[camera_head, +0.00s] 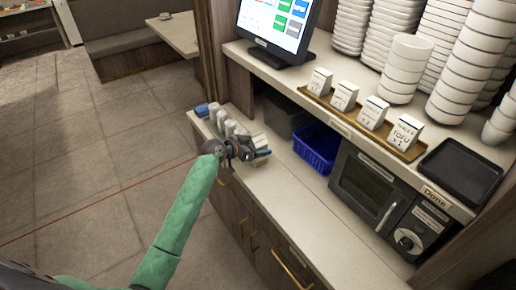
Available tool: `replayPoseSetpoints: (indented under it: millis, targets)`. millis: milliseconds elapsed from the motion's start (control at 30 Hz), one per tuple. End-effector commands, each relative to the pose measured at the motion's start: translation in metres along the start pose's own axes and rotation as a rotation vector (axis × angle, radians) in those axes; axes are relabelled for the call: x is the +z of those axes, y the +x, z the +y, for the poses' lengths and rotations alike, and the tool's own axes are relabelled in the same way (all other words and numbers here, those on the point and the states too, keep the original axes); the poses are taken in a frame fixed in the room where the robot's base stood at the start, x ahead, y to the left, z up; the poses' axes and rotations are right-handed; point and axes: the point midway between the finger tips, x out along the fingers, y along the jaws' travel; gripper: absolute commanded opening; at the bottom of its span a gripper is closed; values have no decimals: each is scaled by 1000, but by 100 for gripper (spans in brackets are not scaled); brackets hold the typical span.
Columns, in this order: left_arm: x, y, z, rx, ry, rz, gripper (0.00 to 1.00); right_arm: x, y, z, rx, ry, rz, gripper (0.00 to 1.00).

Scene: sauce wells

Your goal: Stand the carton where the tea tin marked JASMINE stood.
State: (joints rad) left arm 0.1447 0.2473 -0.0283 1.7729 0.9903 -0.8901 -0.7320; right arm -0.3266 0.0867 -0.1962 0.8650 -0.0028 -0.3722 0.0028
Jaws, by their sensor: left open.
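My left gripper (254,151) is open above the lower counter (285,180), its arm coming up from the lower left. A small pale object (259,140) stands right behind the gripper, partly hidden by it; I cannot tell whether it is between the fingers. Several small white and grey containers (229,127) stand in a row just left of the gripper, with a blue item (202,110) at the far end. Their labels are too small to read. I cannot make out a tin marked JASMINE or tell which item is the carton. My right gripper is not in view.
Several white labelled boxes stand on a wooden tray (312,94) on the upper shelf, the nearest reading TOFU. A black tray (460,172), stacked white bowls (405,68) and a screen (277,22) are also there. Below are a blue basket (317,150) and an oven (365,188). The near counter is clear.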

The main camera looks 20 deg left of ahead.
Motion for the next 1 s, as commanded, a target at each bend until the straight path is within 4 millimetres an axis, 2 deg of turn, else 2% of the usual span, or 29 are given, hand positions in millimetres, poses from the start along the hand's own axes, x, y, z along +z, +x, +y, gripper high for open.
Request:
replayPoseSetpoints:
  millis: [267, 600, 867, 1000]
  targets:
    - [0, 2, 0, 0, 0, 0, 76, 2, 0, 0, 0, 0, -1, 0]
    - [-1, 1, 0, 0, 1, 2, 9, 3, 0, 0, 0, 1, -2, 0]
    - [-3, 0, 0, 0, 1, 2, 8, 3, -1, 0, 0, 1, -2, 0]
    - [-15, -4, -1, -1, 3, 2, 8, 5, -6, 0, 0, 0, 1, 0]
